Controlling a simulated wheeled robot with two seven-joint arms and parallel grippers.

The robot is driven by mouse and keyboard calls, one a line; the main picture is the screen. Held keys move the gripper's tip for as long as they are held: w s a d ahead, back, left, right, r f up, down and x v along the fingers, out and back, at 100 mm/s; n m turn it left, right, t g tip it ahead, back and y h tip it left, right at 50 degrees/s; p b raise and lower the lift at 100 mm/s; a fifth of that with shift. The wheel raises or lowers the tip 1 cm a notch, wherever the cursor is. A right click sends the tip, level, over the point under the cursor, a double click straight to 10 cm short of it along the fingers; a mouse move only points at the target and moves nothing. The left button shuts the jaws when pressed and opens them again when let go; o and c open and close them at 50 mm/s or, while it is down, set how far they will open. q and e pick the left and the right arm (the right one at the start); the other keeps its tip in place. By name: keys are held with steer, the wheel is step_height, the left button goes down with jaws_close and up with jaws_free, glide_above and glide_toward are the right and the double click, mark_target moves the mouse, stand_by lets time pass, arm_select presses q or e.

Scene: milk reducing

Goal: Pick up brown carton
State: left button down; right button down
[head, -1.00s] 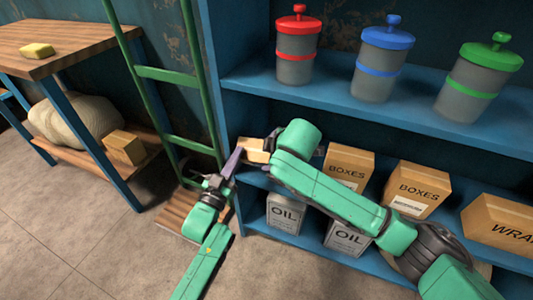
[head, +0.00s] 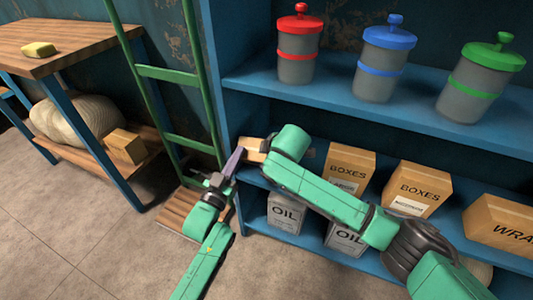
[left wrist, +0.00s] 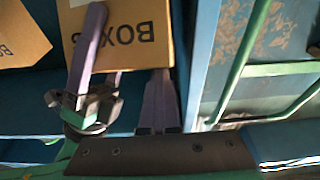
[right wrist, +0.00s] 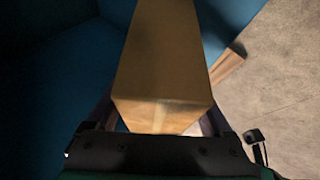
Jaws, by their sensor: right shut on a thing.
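A brown carton (head: 252,150) is at the left end of the blue shelf unit, beside the post. It fills the middle of the right wrist view (right wrist: 160,60), lying between the fingers of my right gripper (right wrist: 160,120), which is shut on it. In the head view my teal right wrist hides most of that gripper. My left gripper (head: 232,168) is just left of the carton, with its purple fingers pointing up. In the left wrist view its fingers (left wrist: 122,75) are spread apart in front of a carton marked BOXES (left wrist: 135,40). I cannot tell whether this is the held one.
Two cartons marked BOXES (head: 349,170) (head: 418,188) and a WRAP carton (head: 503,222) stand on the middle shelf. Oil cans (head: 285,213) stand below. Lidded jars (head: 299,55) line the upper shelf. A green ladder-like frame (head: 165,75) and a wooden table (head: 60,45) are left.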

arm_select(q)
steer(key=shift+w, duration=0.15)
arm_select(e)
steer(key=shift+f, duration=0.25)
arm_select(q)
steer(key=shift+r, duration=0.1)
